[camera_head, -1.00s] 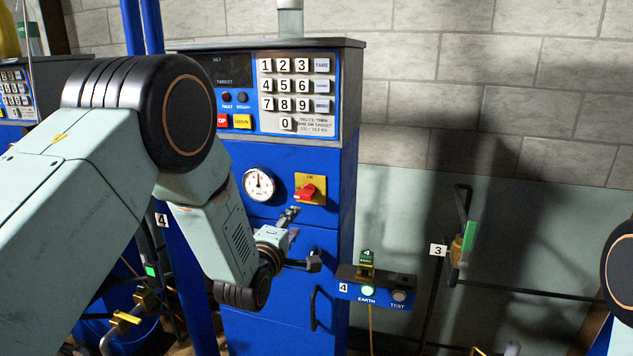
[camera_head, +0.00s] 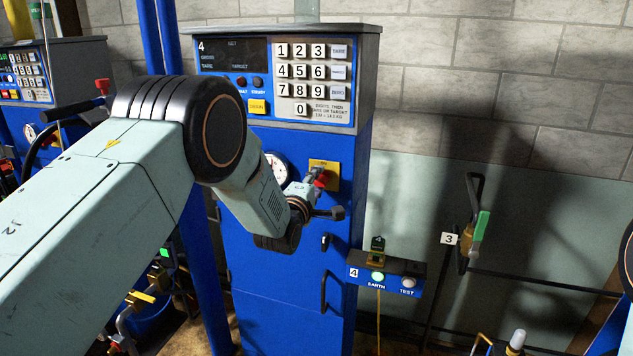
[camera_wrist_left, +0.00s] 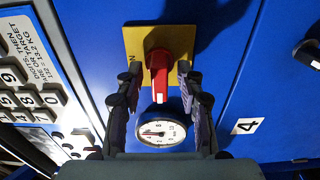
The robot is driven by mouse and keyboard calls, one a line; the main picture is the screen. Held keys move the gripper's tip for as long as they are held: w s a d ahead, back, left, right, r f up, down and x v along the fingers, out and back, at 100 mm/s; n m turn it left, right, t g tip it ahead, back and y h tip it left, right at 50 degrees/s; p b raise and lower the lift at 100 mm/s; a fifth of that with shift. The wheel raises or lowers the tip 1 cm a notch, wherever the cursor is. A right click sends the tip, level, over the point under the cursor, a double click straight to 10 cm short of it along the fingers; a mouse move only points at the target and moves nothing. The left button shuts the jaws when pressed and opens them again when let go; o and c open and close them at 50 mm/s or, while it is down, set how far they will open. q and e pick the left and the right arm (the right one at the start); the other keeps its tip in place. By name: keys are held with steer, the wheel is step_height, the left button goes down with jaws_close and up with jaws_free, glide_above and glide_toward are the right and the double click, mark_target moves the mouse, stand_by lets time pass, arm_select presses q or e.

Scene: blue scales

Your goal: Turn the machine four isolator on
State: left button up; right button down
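The blue machine four (camera_head: 285,210) stands in the middle of the head view, with a 4 on its display panel. Its isolator has a red handle (camera_head: 321,181) on a yellow plate (camera_head: 332,167), right of the round gauge (camera_head: 275,166). In the left wrist view the red handle (camera_wrist_left: 159,72) points down the picture toward the gauge (camera_wrist_left: 160,132), crosswise to the lettering at the plate's (camera_wrist_left: 182,42) left edge. My left gripper (camera_head: 316,178) is at the handle. Its fingers (camera_wrist_left: 160,82) are open on either side, with gaps visible. My right gripper is out of view.
A keypad (camera_head: 312,80) is above the isolator. A door handle (camera_head: 324,290) and a small earth/test box (camera_head: 388,275) are lower right. A valve with a green lever (camera_head: 480,227) is on the wall at right. Another machine (camera_head: 50,75) stands at far left.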

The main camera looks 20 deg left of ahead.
arm_select(q)
steer(key=shift+w+d, duration=0.3)
steer(key=shift+s+a, duration=0.2)
steer(key=shift+a, duration=0.05)
steer(key=c, duration=0.3)
steer(key=shift+d, duration=0.1)
jaws_close()
